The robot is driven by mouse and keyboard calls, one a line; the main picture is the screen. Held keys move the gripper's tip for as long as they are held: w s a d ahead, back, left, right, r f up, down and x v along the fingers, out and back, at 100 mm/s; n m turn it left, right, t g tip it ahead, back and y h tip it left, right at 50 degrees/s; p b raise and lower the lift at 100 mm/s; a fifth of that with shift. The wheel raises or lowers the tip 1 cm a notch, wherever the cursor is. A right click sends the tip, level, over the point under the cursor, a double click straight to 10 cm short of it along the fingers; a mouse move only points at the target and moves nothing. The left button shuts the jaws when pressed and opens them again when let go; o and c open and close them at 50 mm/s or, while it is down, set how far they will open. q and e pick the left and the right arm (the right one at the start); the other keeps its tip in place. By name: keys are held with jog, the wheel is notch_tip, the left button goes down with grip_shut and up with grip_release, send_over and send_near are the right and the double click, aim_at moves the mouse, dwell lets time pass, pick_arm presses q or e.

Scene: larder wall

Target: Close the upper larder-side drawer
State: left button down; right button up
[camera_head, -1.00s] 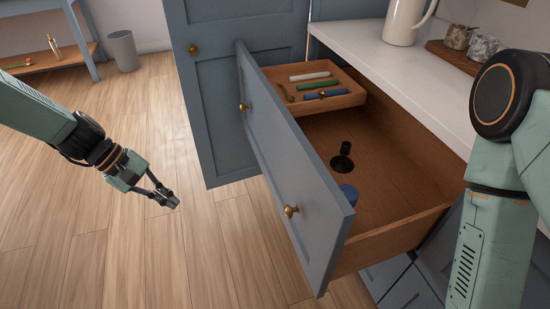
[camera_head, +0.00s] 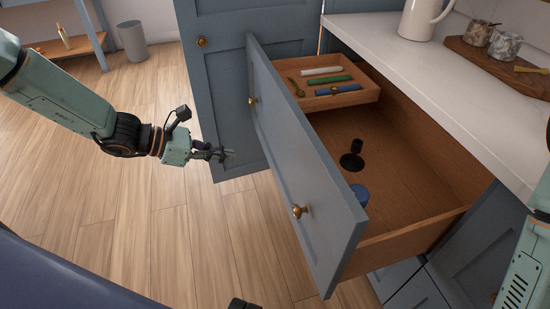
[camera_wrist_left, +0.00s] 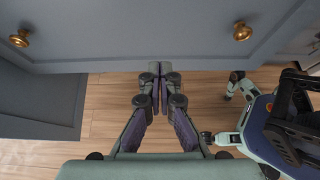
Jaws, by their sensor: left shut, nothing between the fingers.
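The upper drawer stands pulled far out, its blue-grey front (camera_head: 290,155) facing left in the head view. It has two brass knobs, a near one (camera_head: 298,211) and a far one (camera_head: 252,100). My left gripper (camera_head: 231,154) is shut and empty, out in front of the drawer front, between the two knobs and apart from it in the head view. In the left wrist view the shut fingertips (camera_wrist_left: 160,67) point at the drawer front (camera_wrist_left: 135,35), their ends near its lower edge; I cannot tell if they touch. My right gripper is not clearly seen.
Inside the drawer are a small wooden tray (camera_head: 371,97) with several utensils, a black item (camera_head: 352,160) and a blue item (camera_head: 360,194). A tall blue-grey door (camera_head: 222,110) stands behind. A white pitcher (camera_head: 418,20) and a wooden board (camera_head: 480,58) are on the counter.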

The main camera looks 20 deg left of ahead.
pick_arm(q)
jog(key=b, duration=0.5)
send_near(285, 161)
notch_tip(285, 161, down, 4)
jog(key=w+d, duration=0.2)
jog(key=d, duration=0.1)
jog(key=shift+w+d+r, duration=0.2)
jog(key=shift+w+d, duration=0.1)
jog(key=shift+w, duration=0.1)
jog(key=shift+w+d+r+b, duration=0.15)
jog(key=shift+w+d+b, duration=0.1)
jog(key=shift+d+b, duration=0.15)
